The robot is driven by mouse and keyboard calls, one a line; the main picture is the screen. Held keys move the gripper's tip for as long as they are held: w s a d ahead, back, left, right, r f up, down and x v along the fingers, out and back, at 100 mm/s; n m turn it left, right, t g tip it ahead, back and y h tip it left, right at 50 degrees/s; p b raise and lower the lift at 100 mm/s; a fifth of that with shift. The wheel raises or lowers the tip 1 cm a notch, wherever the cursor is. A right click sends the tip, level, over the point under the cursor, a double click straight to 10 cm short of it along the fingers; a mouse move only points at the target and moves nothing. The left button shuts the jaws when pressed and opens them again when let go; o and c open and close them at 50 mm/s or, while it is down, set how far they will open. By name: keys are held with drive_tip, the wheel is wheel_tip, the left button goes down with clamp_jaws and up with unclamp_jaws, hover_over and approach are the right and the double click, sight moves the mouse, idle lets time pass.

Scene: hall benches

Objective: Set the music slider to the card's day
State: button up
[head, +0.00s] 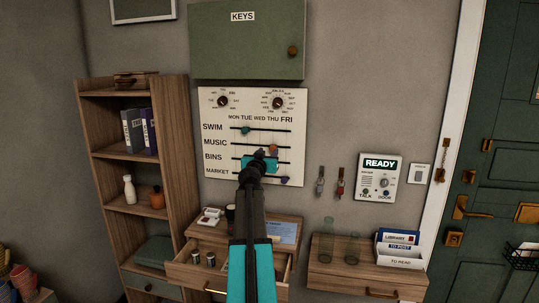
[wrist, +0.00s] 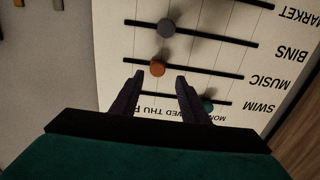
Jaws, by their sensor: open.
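The music slider's orange knob (head: 274,148) is on the MUSIC line of the white panel (head: 213,105), about under THU. In the wrist view the orange knob (wrist: 157,68) appears just beyond and between my fingertips. My gripper (wrist: 160,79) is open and empty; contact with the knob cannot be told. In the head view my gripper (head: 262,160) covers part of the BINS line. The panel is upside down in the wrist view. A blue sheet (head: 284,231) lies on the cabinet below, its writing too small to read; I cannot tell whether it is the card.
A purple knob (head: 284,181) is on the MARKET line. The green key cabinet (head: 245,50) hangs above the panel. An open drawer (head: 205,272) juts out below.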

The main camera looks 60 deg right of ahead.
drive_tip(key=b+v, duration=0.2)
drive_tip(key=v, duration=0.7)
drive_tip(key=shift+b, duration=0.3)
drive_tip(key=shift+s, duration=0.15)
idle(0.4)
